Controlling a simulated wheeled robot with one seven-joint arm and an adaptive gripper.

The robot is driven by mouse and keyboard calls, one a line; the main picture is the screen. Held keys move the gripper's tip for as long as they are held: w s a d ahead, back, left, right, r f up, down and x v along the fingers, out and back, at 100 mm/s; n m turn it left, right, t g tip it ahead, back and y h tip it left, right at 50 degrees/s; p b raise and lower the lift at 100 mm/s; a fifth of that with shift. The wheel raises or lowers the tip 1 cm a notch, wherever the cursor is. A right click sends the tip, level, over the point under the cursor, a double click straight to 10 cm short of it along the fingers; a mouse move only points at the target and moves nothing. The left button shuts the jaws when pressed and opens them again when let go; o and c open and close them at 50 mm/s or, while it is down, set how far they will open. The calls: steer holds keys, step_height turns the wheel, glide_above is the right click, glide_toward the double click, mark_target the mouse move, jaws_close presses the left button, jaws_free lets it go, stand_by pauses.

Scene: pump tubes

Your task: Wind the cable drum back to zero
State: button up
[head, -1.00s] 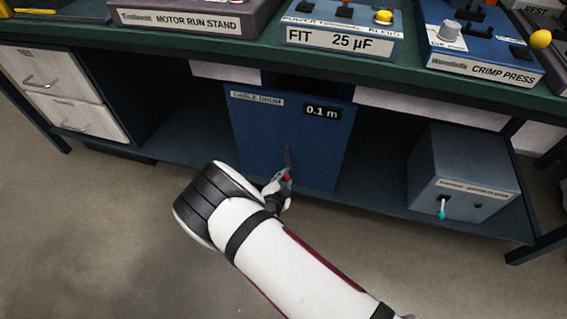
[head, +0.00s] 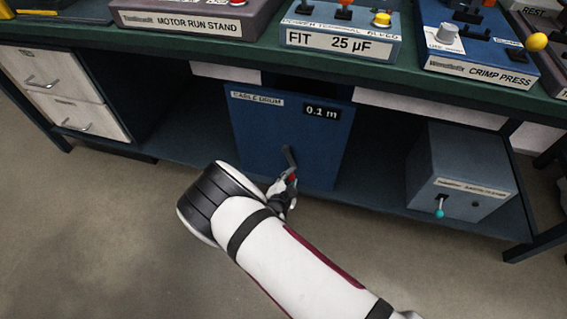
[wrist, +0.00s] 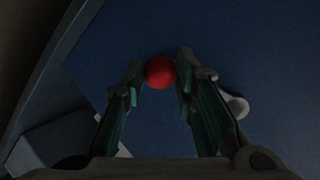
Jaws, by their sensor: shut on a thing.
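The blue cable drum box (head: 265,140) stands on the shelf under the bench, with a black display (head: 321,111) that appears to read 0.1 m. A dark crank arm (head: 288,157) on its front slants down to the right. The crank's red knob (head: 292,178) is at its lower end. My gripper (head: 288,184) reaches it from below and is shut on it, partly hiding it. In the wrist view the round red knob (wrist: 159,72) sits between the two fingertips, with the dark blue front behind it.
A grey box (head: 462,172) with a teal-tipped lever stands on the shelf at the right. White drawers (head: 50,90) are at the left. The green bench top edge (head: 250,52) runs above, carrying several labelled devices. The shelf between drawers and drum is clear.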

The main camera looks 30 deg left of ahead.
steer(key=shift+w+d+r+p, duration=0.15)
steer(key=shift+d+r+p, duration=0.1)
steer(key=shift+d+p, duration=0.4)
steer(key=shift+d, duration=0.15)
steer(key=shift+w+d+r+p, duration=0.15)
steer(key=shift+d+r+p, duration=0.35)
steer(key=shift+d, duration=0.1)
steer(key=shift+w+d+r+p, duration=0.15)
steer(key=shift+d+r+p, duration=0.4)
steer(key=shift+p, duration=0.1)
steer(key=shift+w+d+r+p, duration=0.15)
steer(key=shift+d+r+p, duration=0.25)
steer(key=shift+r+p, duration=0.3)
